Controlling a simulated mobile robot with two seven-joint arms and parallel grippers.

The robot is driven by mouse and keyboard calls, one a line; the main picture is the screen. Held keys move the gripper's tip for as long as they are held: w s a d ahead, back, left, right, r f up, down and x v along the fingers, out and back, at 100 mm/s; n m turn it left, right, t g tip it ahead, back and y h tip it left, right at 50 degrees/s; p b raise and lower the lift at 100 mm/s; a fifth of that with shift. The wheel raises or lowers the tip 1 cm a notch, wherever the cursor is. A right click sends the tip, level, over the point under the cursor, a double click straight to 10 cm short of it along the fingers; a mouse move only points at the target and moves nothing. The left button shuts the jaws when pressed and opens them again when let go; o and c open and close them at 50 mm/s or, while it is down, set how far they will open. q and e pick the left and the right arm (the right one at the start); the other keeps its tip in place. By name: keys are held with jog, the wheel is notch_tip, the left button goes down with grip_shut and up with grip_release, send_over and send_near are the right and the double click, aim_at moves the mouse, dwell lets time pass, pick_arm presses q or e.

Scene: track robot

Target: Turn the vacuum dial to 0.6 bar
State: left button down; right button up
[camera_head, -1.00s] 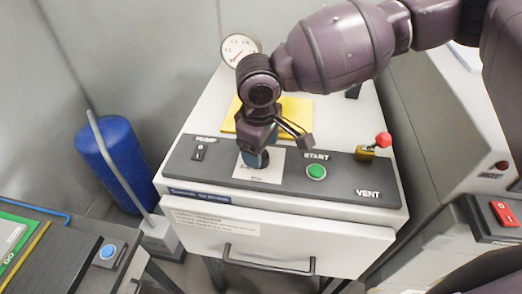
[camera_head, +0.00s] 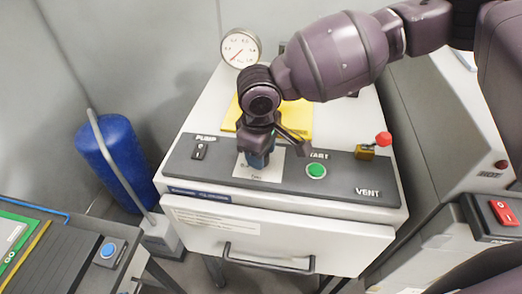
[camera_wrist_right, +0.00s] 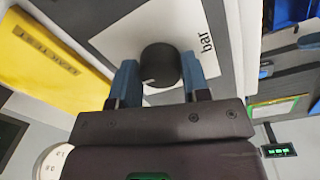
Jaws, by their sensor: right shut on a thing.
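The vacuum dial, a round black knob (camera_wrist_right: 160,66) with a light pointer mark, sits on a white label plate (camera_wrist_right: 112,38) marked "bar". In the right wrist view my right gripper (camera_wrist_right: 158,76) has its blue fingers on both sides of the knob and is shut on it. In the head view the right gripper (camera_head: 256,160) stands over the label plate and hides the knob and most of the scale. The pointer's reading cannot be made out. A round gauge (camera_head: 241,48) stands at the back; its figures are too small to read. My left gripper is not in view.
The dark panel also carries a PUMP switch (camera_head: 199,151), a green START button (camera_head: 316,171) and a VENT valve with a red knob (camera_head: 383,139). A yellow sheet (camera_head: 297,117) lies behind. A drawer handle (camera_head: 268,262) is at the front.

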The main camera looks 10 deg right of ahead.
jog(key=shift+n, duration=0.3)
jog(key=n, duration=0.5)
jog(key=shift+w+d+n, duration=0.1)
jog(key=shift+n, duration=0.2)
jog(key=n, duration=0.5)
jog(key=shift+y, duration=0.3)
jog(key=shift+n, duration=0.4)
jog(key=o, duration=0.9)
jog(key=r, duration=1.1)
jog(key=shift+s+d+b, duration=0.1)
jog(key=shift+s+b, duration=0.15)
jog(key=shift+b, duration=0.1)
